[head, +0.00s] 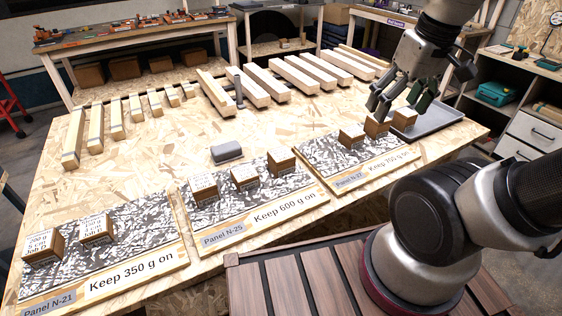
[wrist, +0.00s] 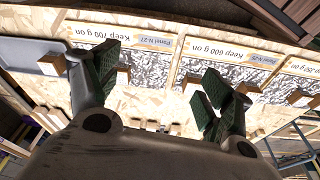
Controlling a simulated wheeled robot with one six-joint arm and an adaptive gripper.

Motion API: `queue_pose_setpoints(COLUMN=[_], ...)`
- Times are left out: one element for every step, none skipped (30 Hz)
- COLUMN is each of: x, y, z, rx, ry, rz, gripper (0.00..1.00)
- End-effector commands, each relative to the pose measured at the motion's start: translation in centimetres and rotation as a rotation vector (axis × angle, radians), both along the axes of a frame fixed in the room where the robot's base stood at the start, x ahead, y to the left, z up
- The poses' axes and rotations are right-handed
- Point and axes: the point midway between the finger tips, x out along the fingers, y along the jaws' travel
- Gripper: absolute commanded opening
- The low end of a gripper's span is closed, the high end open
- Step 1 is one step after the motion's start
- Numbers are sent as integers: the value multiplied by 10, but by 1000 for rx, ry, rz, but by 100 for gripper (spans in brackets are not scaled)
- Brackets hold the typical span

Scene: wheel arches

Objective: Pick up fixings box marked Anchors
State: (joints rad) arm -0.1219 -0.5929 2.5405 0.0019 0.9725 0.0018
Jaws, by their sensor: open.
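Several small brown boxes with printed white tops sit on three foil-faced panels; I cannot make out which is marked Anchors. Panel N-25 (head: 232,215) bears another three, including a left box (head: 204,190). Panel N-21 (head: 75,285) bears two, a left box (head: 42,250) and a right box (head: 96,231). My gripper (head: 394,104) is open and empty above the N-27 boxes, partly covering them. In the wrist view its fingers (wrist: 160,88) stand wide apart.
A grey tray (head: 440,118) lies right of panel N-27. A grey block (head: 227,151) sits behind panel N-25. Bare board lies between bars and panels.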

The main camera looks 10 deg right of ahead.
Motion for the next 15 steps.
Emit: queue_pose_setpoints(x=[10,17,26,34,41,51,58,66,75,81,88,95,101,105,113], y=[12,19,28,36,44,55,64,73,85,93,102,113,121,128,138], z=[-12,-19,-28,-35,-42,-52,-60,-69,-81,-90,-99,-110,-119,-128,-139], rx=[-10,-16,-26,-35,-44,-57,-66,-75,-88,-96,-103,-112,-117,-123,-128], ry=[69,103,144,170,195,224,245,264,286,300,312,324,332,339,342], rz=[46,71,109,146,188,251,304,361,441,501,561,644,705,767,849], gripper=[80,80,80,80,80,80,80,80,80,80,80,80,80,80,80])
